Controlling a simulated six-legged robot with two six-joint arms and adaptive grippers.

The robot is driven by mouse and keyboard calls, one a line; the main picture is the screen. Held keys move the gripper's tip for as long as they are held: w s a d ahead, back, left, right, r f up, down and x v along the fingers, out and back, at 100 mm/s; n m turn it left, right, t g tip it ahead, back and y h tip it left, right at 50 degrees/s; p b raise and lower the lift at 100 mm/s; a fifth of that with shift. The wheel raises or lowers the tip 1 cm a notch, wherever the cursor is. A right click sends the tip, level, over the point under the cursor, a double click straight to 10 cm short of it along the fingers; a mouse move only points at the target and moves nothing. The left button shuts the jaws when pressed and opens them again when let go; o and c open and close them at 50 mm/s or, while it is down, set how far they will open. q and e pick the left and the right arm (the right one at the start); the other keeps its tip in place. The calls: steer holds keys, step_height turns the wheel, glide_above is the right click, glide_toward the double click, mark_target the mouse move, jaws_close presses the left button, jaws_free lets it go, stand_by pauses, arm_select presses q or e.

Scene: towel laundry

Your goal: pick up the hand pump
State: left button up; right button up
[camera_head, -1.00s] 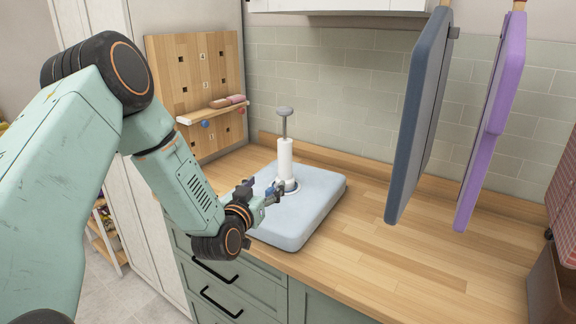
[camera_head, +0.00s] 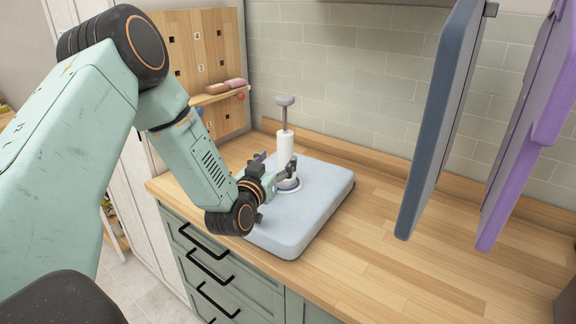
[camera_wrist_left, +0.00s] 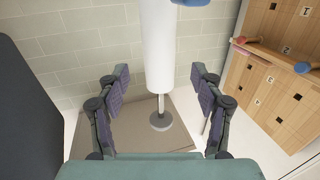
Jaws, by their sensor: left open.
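The hand pump (camera_head: 286,146) stands upright on a pale blue folded towel (camera_head: 318,210). It has a white barrel, a thin rod and a grey knob on top. My left gripper (camera_head: 275,164) is open at the lower barrel, and one finger hides part of it in the head view. In the left wrist view the white barrel (camera_wrist_left: 159,45) lies in the gap between the two spread fingers of my left gripper (camera_wrist_left: 160,76), with space on both sides. How deep it sits between them I cannot tell. My right gripper is out of view.
A wooden pegboard (camera_head: 222,48) with a small shelf stands behind at left. A dark blue panel (camera_head: 440,120) and a purple panel (camera_head: 525,140) hang over the counter at right. The wooden counter (camera_head: 400,245) is clear right of the towel.

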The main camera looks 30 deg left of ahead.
mark_target(282, 149)
arm_select(q)
steer(key=shift+w+a+r, duration=0.3)
steer(key=shift+w+r, duration=0.15)
steer(key=shift+w, duration=0.25)
steer(key=x, duration=0.5)
steer(key=shift+w+d+f, duration=0.1)
steer(key=shift+d, duration=0.15)
steer(key=shift+s, duration=0.3)
steer(key=shift+w, duration=0.35)
steer(key=c, duration=0.6)
steer(key=shift+s+a, duration=0.1)
steer(key=shift+s, duration=0.15)
steer(key=c, duration=0.5)
steer(key=shift+w, duration=0.15)
jaws_close()
steer(key=shift+r, duration=0.25)
